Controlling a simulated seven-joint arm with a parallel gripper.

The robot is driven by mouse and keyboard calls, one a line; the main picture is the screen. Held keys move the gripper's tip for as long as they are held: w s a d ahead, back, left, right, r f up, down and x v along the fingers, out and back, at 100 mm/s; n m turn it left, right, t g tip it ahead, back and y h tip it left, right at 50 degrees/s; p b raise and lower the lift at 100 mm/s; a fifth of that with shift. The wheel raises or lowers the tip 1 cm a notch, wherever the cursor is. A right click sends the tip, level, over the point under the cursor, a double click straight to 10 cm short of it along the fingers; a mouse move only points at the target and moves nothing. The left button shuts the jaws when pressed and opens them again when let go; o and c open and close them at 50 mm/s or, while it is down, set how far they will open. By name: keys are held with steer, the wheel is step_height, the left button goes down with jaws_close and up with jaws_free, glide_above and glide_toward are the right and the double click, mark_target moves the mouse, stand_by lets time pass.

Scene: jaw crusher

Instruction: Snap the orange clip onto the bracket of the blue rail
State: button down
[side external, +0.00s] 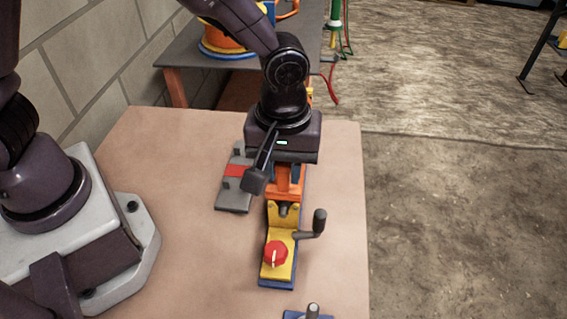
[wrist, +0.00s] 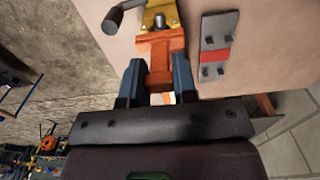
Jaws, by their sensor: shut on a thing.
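My gripper (side external: 287,170) points down over the table and is shut on the orange clip (side external: 289,186). In the wrist view, the two blue-grey fingers (wrist: 158,70) stand on either side of the clip's narrow stem (wrist: 160,62). The clip's wider end lies against or just above the yellow bracket (side external: 283,212) with a grey pin; I cannot tell whether they are engaged. The bracket also shows at the top of the wrist view (wrist: 152,15). The blue rail (side external: 277,285) shows as an edge under the yellow part; its far portion is hidden by my gripper.
The yellow part carries a red knob (side external: 275,254) and a dark crank handle (side external: 319,222). A grey plate with a red band (side external: 237,171) lies to the left. Another blue piece (side external: 293,315) is at the near edge. The table's right edge is close to the rail.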

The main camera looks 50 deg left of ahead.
steer(key=shift+f, duration=1.2)
steer(key=shift+r, duration=0.9)
steer(key=shift+f, duration=1.05)
stand_by(1.0)
steer(key=c, duration=0.8)
jaws_free()
step_height(320, 180, up, 13)
steer(key=shift+c, duration=0.5)
